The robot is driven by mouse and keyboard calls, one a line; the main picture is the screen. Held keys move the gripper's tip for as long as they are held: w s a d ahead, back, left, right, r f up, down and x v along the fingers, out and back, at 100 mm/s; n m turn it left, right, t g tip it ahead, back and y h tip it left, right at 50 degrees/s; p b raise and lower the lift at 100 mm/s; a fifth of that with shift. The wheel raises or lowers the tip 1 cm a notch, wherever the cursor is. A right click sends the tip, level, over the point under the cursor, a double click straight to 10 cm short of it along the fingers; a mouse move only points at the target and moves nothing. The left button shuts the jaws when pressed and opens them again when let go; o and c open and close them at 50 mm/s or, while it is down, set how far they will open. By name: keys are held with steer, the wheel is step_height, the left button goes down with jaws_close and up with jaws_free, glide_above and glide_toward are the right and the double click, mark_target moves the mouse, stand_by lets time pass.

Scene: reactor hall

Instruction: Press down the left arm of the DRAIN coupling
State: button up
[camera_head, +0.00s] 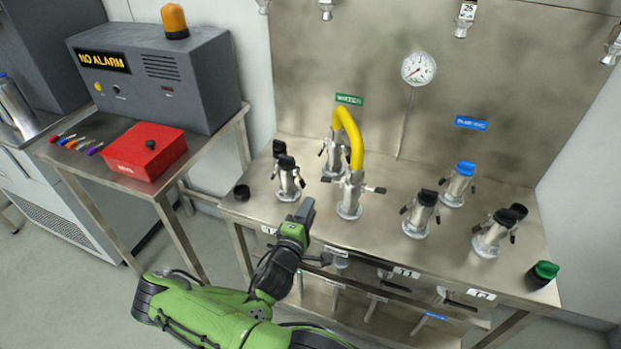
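A yellow hose (354,134) arches from a metal coupling (333,158) at the back, below a green label, to a metal coupling (351,195) nearer the front. The front coupling stands upright with a short dark-tipped arm (328,179) out to its left and another (376,190) to its right. I cannot read a DRAIN label, so I cannot tell for certain which coupling is DRAIN. My gripper (306,211) is left of and nearer than the front coupling, by the bench's front edge, apparently apart from it. Its fingers are seen end-on and their opening is hidden.
Black-capped couplings (289,182) stand left on the steel bench (385,225), others (420,217) right. A blue-capped one (459,186) is behind. A side table holds a red box (135,160) and grey alarm unit.

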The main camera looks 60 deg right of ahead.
mark_target(325, 177)
steer(key=d, duration=0.5)
steer(key=w+d, duration=0.1)
steer(key=d, duration=0.4)
steer(key=w+d, duration=0.1)
steer(key=d, duration=0.4)
steer(key=shift+w, duration=0.1)
steer(key=shift+c, duration=0.4)
jaws_close()
